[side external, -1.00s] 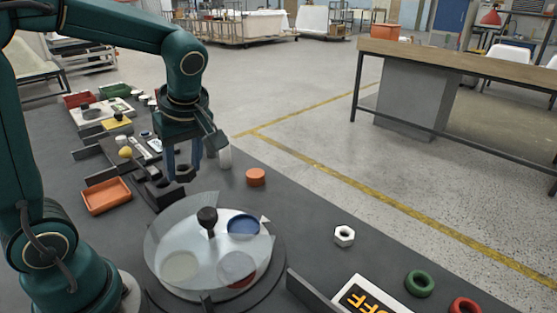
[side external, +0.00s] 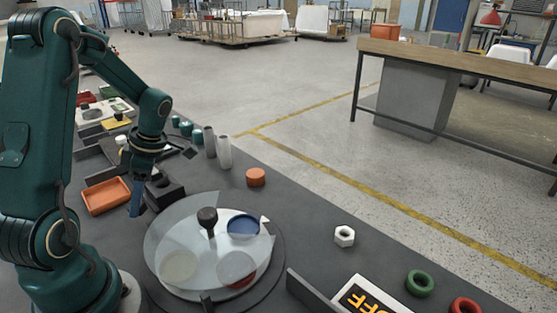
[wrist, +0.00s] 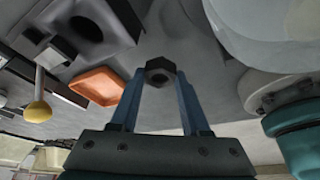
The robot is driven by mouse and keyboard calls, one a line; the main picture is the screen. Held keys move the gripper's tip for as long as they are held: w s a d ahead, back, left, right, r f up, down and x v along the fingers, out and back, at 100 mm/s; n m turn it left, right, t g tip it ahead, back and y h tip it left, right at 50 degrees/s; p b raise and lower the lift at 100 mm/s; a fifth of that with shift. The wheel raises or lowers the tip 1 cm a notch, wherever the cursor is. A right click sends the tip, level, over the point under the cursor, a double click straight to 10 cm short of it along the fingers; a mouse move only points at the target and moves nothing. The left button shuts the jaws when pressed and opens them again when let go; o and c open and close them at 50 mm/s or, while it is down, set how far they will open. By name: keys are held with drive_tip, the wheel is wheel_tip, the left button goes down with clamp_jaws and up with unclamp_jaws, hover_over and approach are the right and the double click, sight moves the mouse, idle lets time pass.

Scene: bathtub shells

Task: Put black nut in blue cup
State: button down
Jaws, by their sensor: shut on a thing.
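My gripper (side external: 138,210) is between the orange tray and the turntable in the side external view, its blue fingers pointing down. In the wrist view my gripper (wrist: 158,85) is shut on the black nut (wrist: 160,66), a dark hexagonal ring held at the fingertips. The blue cup (side external: 243,225) shows as a round blue opening at the right rear of the round turntable, to the right of my gripper. A clear disc with a black knob (side external: 207,216) lies over the turntable.
An orange tray (side external: 106,196) lies left of my gripper. A dark block (side external: 166,191) stands close on its right. Two upright cylinders (side external: 224,152) and an orange round piece (side external: 256,177) are behind. A white nut (side external: 344,236) and a green ring (side external: 419,283) lie right.

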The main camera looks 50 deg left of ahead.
sight(144, 203)
drive_tip(key=shift+f, duration=1.7)
drive_tip(key=shift+f, duration=0.1)
drive_tip(key=shift+c, duration=1.9)
unclamp_jaws()
drive_tip(key=v, duration=1.2)
drive_tip(key=s+d+r+m+t+h, duration=0.1)
drive_tip(key=d+m+t, duration=0.3)
drive_tip(key=d+m, duration=0.5)
drive_tip(key=s+d+r+m+t+h, duration=0.1)
drive_tip(key=d+r+m+t, duration=0.2)
drive_tip(key=d+m, duration=0.7)
drive_tip(key=m+t, duration=0.2)
drive_tip(key=m, duration=0.7)
drive_tip(key=shift+s+r+m, duration=0.15)
drive_tip(key=shift+s+m, duration=0.2)
drive_tip(key=shift+m, duration=0.05)
drive_tip(key=shift+o, duration=0.5)
drive_tip(key=shift+s+d+m+t, duration=0.15)
drive_tip(key=shift+d+m+t, duration=0.15)
drive_tip(key=shift+m, duration=0.3)
